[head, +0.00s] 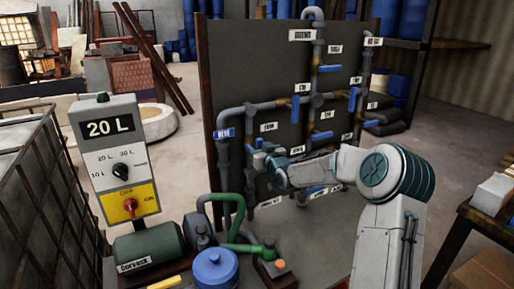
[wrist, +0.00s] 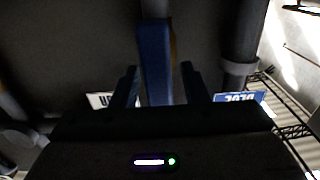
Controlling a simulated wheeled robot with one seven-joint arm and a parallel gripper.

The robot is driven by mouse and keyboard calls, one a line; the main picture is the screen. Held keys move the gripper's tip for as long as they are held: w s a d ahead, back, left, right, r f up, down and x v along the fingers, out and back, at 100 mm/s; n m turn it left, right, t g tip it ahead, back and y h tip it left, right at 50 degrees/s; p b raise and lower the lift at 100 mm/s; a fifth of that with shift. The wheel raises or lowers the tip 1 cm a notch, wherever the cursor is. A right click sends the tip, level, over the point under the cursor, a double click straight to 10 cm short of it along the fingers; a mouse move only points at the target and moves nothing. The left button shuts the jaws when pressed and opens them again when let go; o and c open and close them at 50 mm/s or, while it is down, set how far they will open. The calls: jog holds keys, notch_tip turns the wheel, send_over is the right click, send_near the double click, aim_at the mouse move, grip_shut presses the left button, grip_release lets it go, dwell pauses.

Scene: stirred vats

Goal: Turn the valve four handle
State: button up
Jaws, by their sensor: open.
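A blue valve handle (head: 259,143) sits on the grey pipework of the dark panel (head: 252,60), just below a small white label (head: 268,126) that seems to read FOUR. In the wrist view a blue handle (wrist: 155,62) stands lengthwise between my two dark fingers. My gripper (head: 264,156) is at this handle in the head view, and hides part of the valve. The wrist view shows my gripper (wrist: 160,84) open, with a finger on each side of the handle and a visible gap on both sides. An upside-down white label (wrist: 99,100) ending in UR is partly hidden by the left finger.
Other blue handles (head: 329,68) are on the panel's pipes. A blue label (head: 225,134) marks the left pipe. A control box (head: 110,150) reading 20 L, a green motor (head: 148,250) and a blue-lidded vessel (head: 215,270) stand in front. A metal cage (head: 40,190) is at left.

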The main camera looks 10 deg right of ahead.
grip_shut()
jog(key=shift+m, duration=0.3)
jog(key=m, duration=0.1)
jog(key=m+b, duration=0.1)
jog(key=m, duration=0.1)
jog(key=shift+d+f+m+b, duration=0.15)
jog(key=shift+d+m+b, duration=0.15)
jog(key=shift+b, duration=0.1)
jog(key=m, duration=0.2)
jog(key=m+b, duration=0.1)
jog(key=m, duration=0.2)
jog(key=shift+w+d+f, duration=0.1)
jog(key=shift+d+f, duration=0.05)
jog(key=shift+f+m+b, duration=0.15)
jog(key=shift+m+b, duration=1.05)
jog(key=shift+m, duration=0.95)
jog(key=shift+f+m+b, duration=0.15)
jog(key=shift+m+b, duration=1)
jog(key=shift+m, duration=1)
